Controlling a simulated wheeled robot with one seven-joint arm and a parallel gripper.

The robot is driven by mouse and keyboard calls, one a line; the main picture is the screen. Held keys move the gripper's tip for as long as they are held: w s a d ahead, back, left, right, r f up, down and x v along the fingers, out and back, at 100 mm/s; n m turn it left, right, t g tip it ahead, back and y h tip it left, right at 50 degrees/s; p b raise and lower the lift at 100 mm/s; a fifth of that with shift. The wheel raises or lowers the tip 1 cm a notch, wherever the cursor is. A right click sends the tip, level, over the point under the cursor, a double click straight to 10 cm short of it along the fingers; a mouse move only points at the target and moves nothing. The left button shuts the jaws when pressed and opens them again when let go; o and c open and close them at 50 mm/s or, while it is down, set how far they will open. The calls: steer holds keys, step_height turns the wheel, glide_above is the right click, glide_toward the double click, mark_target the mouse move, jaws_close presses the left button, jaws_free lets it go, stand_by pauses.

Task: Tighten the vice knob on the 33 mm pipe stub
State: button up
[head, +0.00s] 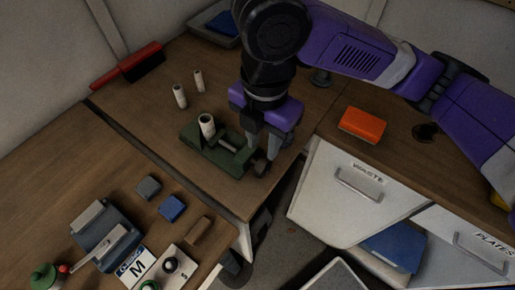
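The green vice (195,138) sits on the brown wooden bench near its front edge. A white pipe stub (207,125) stands upright in it, between the jaws. The dark vice knob (261,166) is at the vice's right end, partly hidden by my gripper. My gripper (263,152) points down at the knob, with its fingertips at or beside it. I cannot tell whether the fingers are closed on the knob or only around it. Two thinner white stubs, the nearer (180,96) and the farther (198,80), stand upright behind the vice.
A red brush (141,62) and blue tray (222,25) lie at the back. An orange block (362,125) is at right, above the WASTE drawer (340,185). Small blocks, including a blue one (172,208), and a grey device (105,235) are at front left. A gap separates the benches.

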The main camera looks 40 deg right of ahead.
mark_target(263, 161)
steer(key=shift+f, duration=3.85)
jaws_close()
